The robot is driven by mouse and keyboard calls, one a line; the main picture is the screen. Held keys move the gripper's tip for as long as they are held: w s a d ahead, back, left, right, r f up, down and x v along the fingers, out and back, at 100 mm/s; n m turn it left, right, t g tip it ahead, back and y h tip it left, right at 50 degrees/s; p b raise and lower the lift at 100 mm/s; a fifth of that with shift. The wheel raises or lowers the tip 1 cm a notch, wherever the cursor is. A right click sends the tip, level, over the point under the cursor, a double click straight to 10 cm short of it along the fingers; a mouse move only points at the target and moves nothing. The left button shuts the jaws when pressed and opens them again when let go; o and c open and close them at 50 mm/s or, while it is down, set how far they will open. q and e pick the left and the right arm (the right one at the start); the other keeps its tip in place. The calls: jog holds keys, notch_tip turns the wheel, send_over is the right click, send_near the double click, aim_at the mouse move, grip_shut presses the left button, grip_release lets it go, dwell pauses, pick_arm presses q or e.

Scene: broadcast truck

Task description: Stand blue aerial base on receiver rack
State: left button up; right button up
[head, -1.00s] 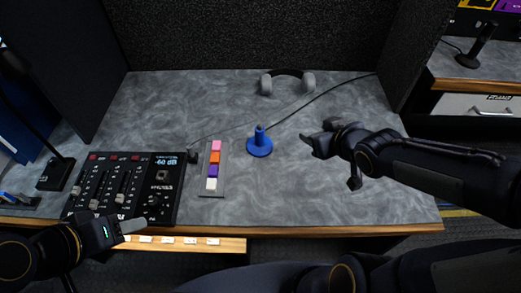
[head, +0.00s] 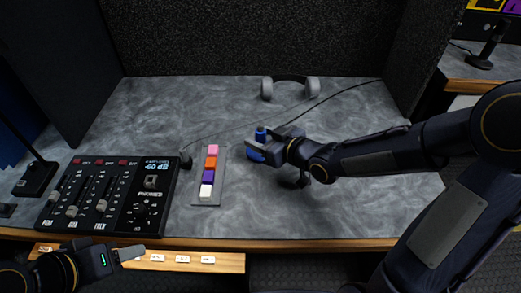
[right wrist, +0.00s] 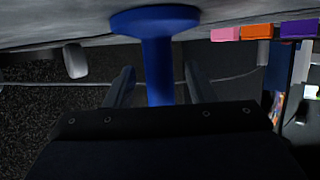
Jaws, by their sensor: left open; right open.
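The blue aerial base (head: 261,134), a round disc with an upright stem, stands on the grey desk right of the strip of coloured blocks. My right gripper (head: 262,150) is at it, jaws open. In the right wrist view the blue stem of the aerial base (right wrist: 158,70) is between the two open fingers (right wrist: 158,88), with the disc beyond. A gap shows on each side of the stem. My left gripper (head: 132,254) is open and empty at the desk's front edge, lower left. I cannot make out a receiver rack for certain.
A mixer panel (head: 108,198) sits at the desk's left. A grey strip (head: 208,192) with coloured blocks lies between it and the base. Headphones (head: 290,87) and a cable lie behind. A side surface (head: 470,72) with a microphone is at the far right.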

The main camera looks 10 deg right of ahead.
jog(key=shift+w+a+f, duration=0.15)
jog(key=shift+w, duration=0.15)
jog(key=shift+c, duration=0.4)
grip_shut()
